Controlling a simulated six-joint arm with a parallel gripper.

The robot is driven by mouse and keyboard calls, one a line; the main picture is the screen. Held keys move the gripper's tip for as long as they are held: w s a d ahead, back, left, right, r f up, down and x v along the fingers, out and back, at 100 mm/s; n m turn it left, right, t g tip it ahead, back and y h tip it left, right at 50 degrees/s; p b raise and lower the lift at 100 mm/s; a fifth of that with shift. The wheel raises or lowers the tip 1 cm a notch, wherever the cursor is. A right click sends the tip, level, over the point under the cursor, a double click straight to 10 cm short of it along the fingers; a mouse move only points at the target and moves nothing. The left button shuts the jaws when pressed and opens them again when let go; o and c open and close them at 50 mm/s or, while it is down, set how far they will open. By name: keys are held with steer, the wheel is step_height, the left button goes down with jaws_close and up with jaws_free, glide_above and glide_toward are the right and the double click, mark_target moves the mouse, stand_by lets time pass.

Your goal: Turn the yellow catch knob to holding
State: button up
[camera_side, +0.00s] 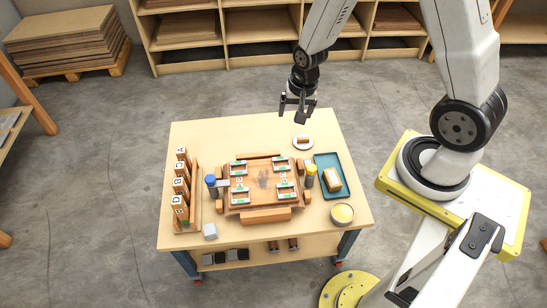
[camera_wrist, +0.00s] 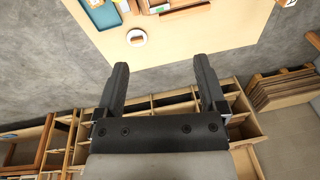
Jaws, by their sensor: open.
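The yellow catch knob (camera_side: 311,169) stands at the right side of the wooden bending form (camera_side: 262,185) on the table. A blue knob (camera_side: 210,180) stands at the form's left side. The angle of the yellow knob is too small to read. My gripper (camera_side: 297,111) is open and empty, high above the back edge of the table, well apart from the yellow knob. In the wrist view my gripper (camera_wrist: 160,85) shows two spread fingers with nothing between them. The form shows only partly at the top of that view (camera_wrist: 175,8), and I cannot make out the yellow knob there.
A teal tray (camera_side: 321,163) with a wood-coloured block, a round pot (camera_side: 342,213) and a white dish (camera_side: 302,143) lie on the right. The table's back left (camera_side: 215,135) is clear.

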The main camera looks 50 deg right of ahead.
steer(key=d+f+m, duration=0.5)
steer(key=f+m, duration=0.3)
steer(key=f, duration=0.4)
steer(key=m+g, duration=0.1)
steer(key=m, duration=0.6)
glide_above(312, 167)
steer(key=f, duration=1)
steer(key=shift+s+a+f, duration=0.2)
steer(key=shift+f, duration=0.05)
steer(key=shift+w+d+f, duration=0.1)
steer(key=shift+w+f, duration=0.05)
steer(key=shift+f, duration=3.7)
jaws_close()
